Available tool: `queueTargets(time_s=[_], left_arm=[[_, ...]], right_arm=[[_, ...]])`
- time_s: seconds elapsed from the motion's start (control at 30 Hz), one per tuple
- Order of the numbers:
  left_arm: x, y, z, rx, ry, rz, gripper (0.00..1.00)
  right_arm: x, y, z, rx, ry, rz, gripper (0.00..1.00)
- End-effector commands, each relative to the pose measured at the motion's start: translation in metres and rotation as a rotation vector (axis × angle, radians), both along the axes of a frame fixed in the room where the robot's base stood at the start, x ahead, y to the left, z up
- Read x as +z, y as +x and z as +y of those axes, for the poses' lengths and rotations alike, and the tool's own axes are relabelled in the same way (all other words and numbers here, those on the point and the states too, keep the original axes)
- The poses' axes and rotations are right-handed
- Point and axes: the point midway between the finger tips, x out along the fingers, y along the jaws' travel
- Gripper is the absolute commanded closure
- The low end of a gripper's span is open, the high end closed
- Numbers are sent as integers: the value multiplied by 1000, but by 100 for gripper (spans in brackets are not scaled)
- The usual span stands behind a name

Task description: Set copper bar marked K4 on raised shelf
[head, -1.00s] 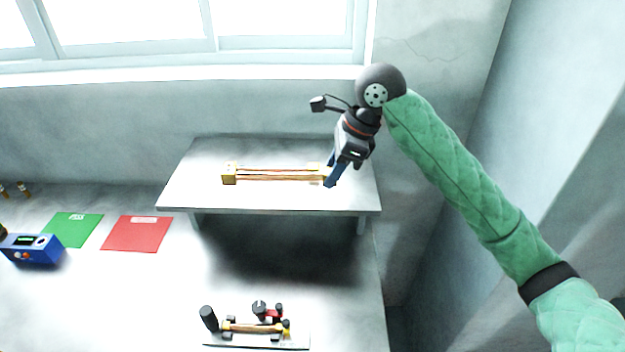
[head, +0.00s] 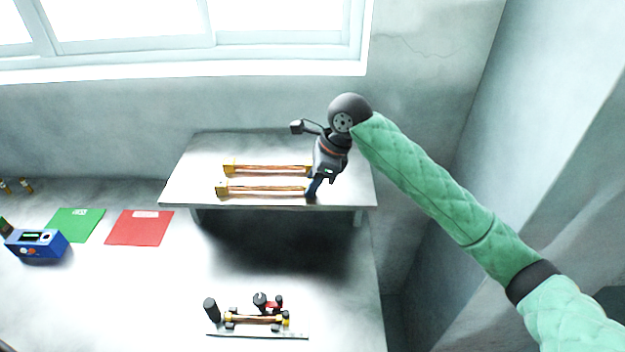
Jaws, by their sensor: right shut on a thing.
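My right gripper (head: 312,189) is shut on the right end of a copper bar (head: 262,189) with yellowish end blocks. This bar is roughly level at the front part of the raised shelf (head: 195,170); I cannot tell whether it touches the top or hangs just above it. A second, similar copper bar (head: 268,169) lies behind it on the shelf, roughly parallel and apart from it. A third copper bar (head: 253,319) sits in a fixture on the bench below. No K4 mark is readable on any bar. My left gripper is not in view.
The fixture (head: 212,311) with black posts and a red part stands at the bench front. Green (head: 76,225) and red (head: 138,228) mats and a blue device (head: 36,244) lie to the left. A wall closes the right side. The shelf's left end is bare.

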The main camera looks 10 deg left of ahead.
Motion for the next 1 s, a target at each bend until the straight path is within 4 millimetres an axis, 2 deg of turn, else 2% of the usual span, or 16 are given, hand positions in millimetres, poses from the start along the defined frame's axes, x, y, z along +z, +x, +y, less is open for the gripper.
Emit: queueTargets(time_s=[0.17, 0.2, 0.3, 0.67, 0.77, 1.0], left_arm=[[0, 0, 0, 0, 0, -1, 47], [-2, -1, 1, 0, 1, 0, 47], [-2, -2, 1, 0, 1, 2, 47], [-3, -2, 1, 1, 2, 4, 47], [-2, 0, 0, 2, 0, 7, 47], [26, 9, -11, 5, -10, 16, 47]], right_arm=[[1, 0, 0, 0, 1, -1, 100], [0, 0, 0, 0, 0, 0, 71], [0, 0, 0, 0, 0, 0, 51], [0, 0, 0, 0, 0, -1, 51], [8, 1, -3, -1, 2, -3, 51], [47, 5, -20, 0, 2, -3, 51]])
